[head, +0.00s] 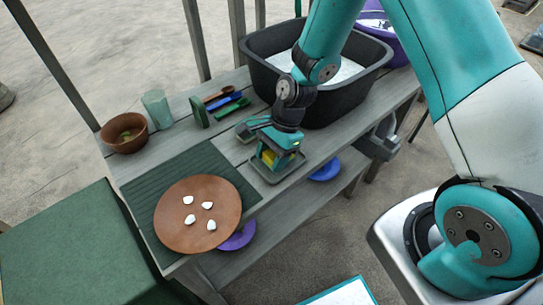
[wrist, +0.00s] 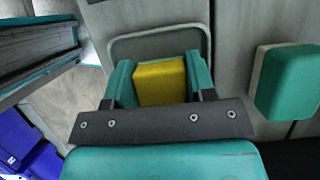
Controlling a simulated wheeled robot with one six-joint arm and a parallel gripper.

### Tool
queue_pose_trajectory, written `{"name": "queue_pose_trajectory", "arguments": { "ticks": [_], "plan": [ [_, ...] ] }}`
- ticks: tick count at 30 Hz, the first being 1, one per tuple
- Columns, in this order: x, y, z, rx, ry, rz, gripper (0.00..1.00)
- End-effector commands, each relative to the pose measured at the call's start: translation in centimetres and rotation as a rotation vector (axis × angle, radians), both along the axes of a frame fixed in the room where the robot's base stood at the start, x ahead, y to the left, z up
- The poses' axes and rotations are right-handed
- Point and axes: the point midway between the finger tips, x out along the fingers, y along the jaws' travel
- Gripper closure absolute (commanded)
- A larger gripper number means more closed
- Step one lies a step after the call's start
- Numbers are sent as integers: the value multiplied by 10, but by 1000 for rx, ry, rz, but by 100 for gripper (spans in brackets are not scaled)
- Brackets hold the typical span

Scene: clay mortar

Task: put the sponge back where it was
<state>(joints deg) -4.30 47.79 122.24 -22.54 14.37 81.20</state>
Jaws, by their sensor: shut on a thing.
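The yellow sponge (head: 269,157) is between the teal fingers of my gripper (head: 275,158), which is shut on it. The wrist view shows the yellow face of the sponge (wrist: 160,84) between both fingers (wrist: 160,88). A small grey tray (head: 262,174) lies on the wooden bench right under the gripper, and its rim (wrist: 150,37) shows behind the sponge in the wrist view. The sponge is over or in this tray; I cannot tell whether it touches the bottom, as the gripper hides its lower part.
A black tub (head: 340,98) stands behind the gripper. A green block (wrist: 285,85) is to the right in the wrist view. A brown plate (head: 190,235) with several white pieces lies on a green mat (head: 140,200) to the left. A brown bowl (head: 124,143) and green cup (head: 157,115) stand at the back left.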

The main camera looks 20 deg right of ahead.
Motion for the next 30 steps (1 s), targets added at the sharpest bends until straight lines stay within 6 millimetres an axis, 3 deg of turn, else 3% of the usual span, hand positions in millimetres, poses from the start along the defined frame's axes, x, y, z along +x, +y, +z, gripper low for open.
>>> {"name": "queue_pose_trajectory", "arguments": {
  "ticks": [7,8,9,20,30],
  "plan": [
    [0,0,-3,0,1,0,72],
    [0,0,-2,0,0,0,45],
    [0,0,-2,0,0,0,39],
    [1,-1,4,0,-1,0,39],
    [9,-25,66,2,-6,-1,39]
  ]
}}
